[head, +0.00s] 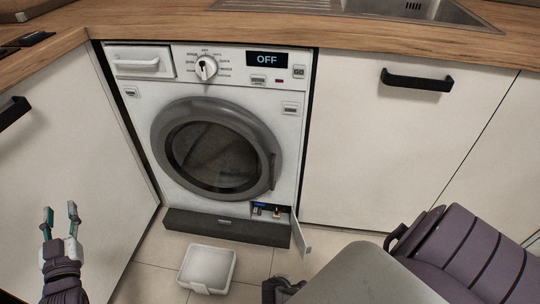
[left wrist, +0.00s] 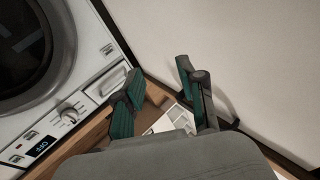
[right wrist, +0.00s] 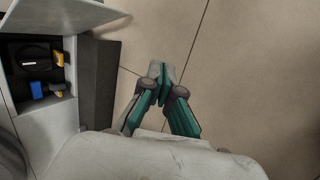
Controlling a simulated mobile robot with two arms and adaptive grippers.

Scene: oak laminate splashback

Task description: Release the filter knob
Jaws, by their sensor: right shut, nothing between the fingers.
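The filter knob (right wrist: 30,62) is a dark round knob with a white mark, inside a small open compartment in the washing machine's lower front. In the head view the compartment (head: 270,211) is at the machine's lower right, with its flap (head: 301,236) swung open; the knob is too small to make out there. My right gripper (right wrist: 160,80) is shut and empty over the floor, to the right of the compartment in the right wrist view and apart from the knob. My left gripper (head: 60,213) is open and empty at the far left; its spread fingers also show in the left wrist view (left wrist: 158,88).
A white tray (head: 194,281) stands on the tiled floor before the machine. A blue piece (right wrist: 38,90) and yellow pieces (right wrist: 59,58) sit near the knob. The washing machine (head: 145,115) has its round door shut and its display (head: 267,60) reads OFF. A dark plinth (head: 228,228) runs below.

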